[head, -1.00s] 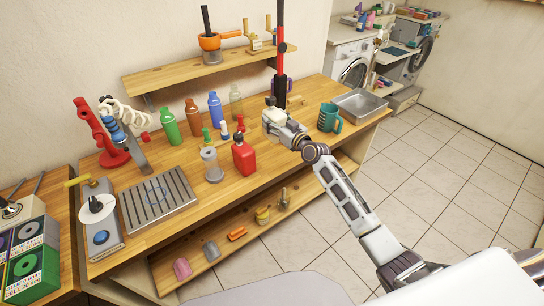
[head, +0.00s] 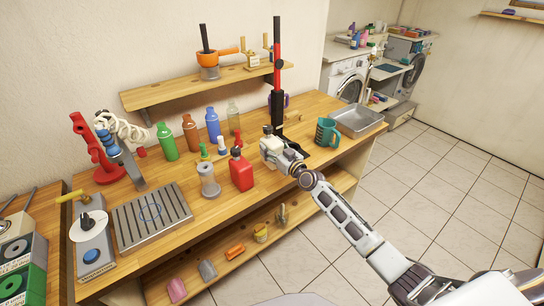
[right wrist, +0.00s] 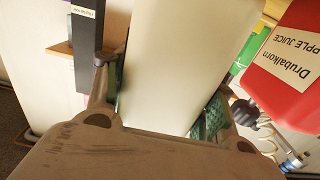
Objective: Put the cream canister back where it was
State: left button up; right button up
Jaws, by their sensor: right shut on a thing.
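The cream canister (head: 270,146), with a dark top, is in my right gripper (head: 277,153) over the middle of the wooden workbench. The right wrist view shows its pale side (right wrist: 178,65) filling the space between the two fingers of my right gripper (right wrist: 160,100). The gripper is shut on it. I cannot tell whether its base touches the bench top. The canister is just right of the red bottle (head: 241,172) and in front of the black and red upright stand (head: 278,95). My left gripper is not in view.
The red bottle, labelled apple juice, is close beside the gripper in the wrist view (right wrist: 285,60).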

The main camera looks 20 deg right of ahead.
jog(key=shift+f+b, duration=1.05)
jog(key=shift+f, duration=0.8)
jog(key=shift+f, duration=0.15)
jog(key=o, duration=1.4)
jog(key=shift+v, duration=6.05)
jog(key=shift+r, duration=0.2)
